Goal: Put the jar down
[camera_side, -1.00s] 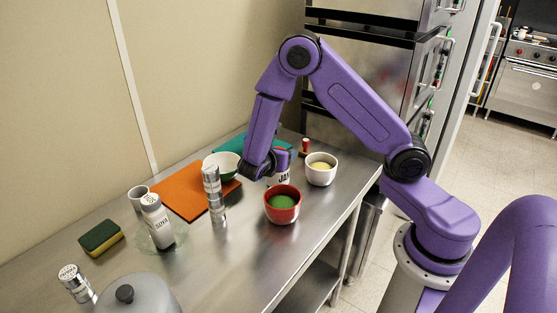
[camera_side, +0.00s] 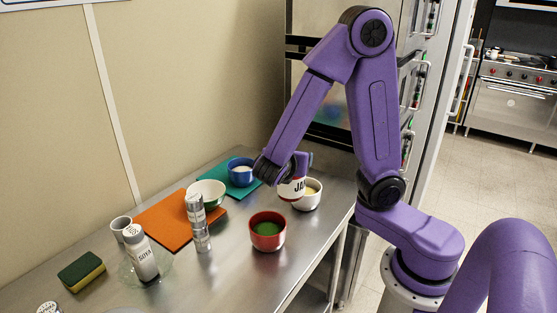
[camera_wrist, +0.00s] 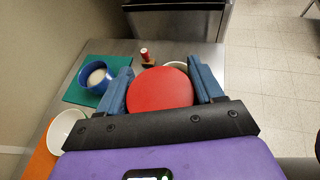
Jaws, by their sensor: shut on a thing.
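My gripper (camera_wrist: 161,84) is shut on the jar, one finger on each side. In the side view my gripper (camera_side: 286,170) is at the jar's upper part. The jar overlaps the left edge of a white bowl with yellow contents (camera_side: 311,200). Its exact height above the steel counter (camera_side: 232,265) cannot be told.
A red bowl with green contents (camera_side: 267,233) is in front of the jar. A blue bowl (camera_side: 240,176) is on a teal board, a white bowl (camera_side: 207,188) on an orange board (camera_side: 165,222). Shakers (camera_side: 199,225), a SOYA bottle (camera_side: 141,256) and a sponge (camera_side: 81,271) stand left.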

